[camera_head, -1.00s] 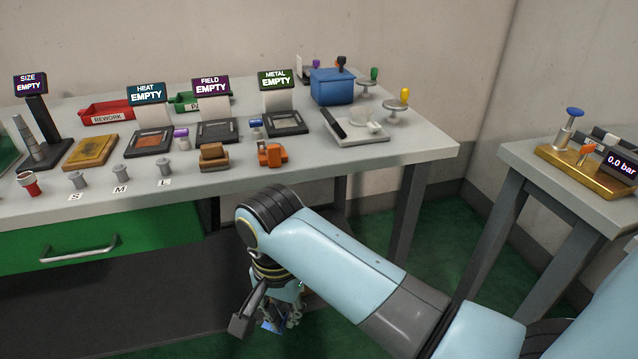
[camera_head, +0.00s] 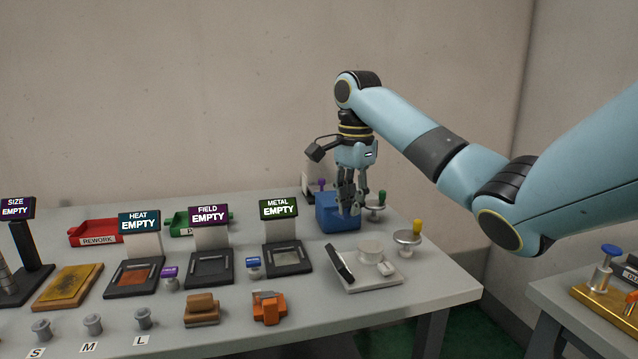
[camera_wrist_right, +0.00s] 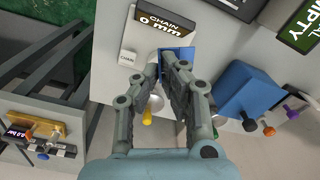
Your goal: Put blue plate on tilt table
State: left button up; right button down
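My right gripper (camera_head: 349,207) hangs fingers-down over the back right of the grey table, in front of the blue box. In the right wrist view its fingers (camera_wrist_right: 165,72) are closed on a thin blue plate (camera_wrist_right: 178,54). The fingers partly hide the plate, and in the head view I cannot tell it from the blue box. No part is labelled as the tilt table; a pale flat device (camera_head: 372,275) with a round disc and a dark display stands to the front right of the gripper. The display reads "CHAIN 0 mm" in the wrist view. My left gripper is out of view.
The blue box (camera_head: 338,219) with knobs stands close to the gripper. Knobbed stands (camera_head: 408,238) are to the right. The METAL (camera_head: 288,260), FIELD (camera_head: 209,270) and HEAT (camera_head: 134,279) stations read EMPTY. An orange block (camera_head: 268,308) lies at the front.

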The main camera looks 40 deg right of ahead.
aim_at(318, 186)
jog(key=i+l, duration=0.25)
jog(key=l, duration=0.15)
jog(key=i+l, duration=0.55)
jog(key=l, duration=0.25)
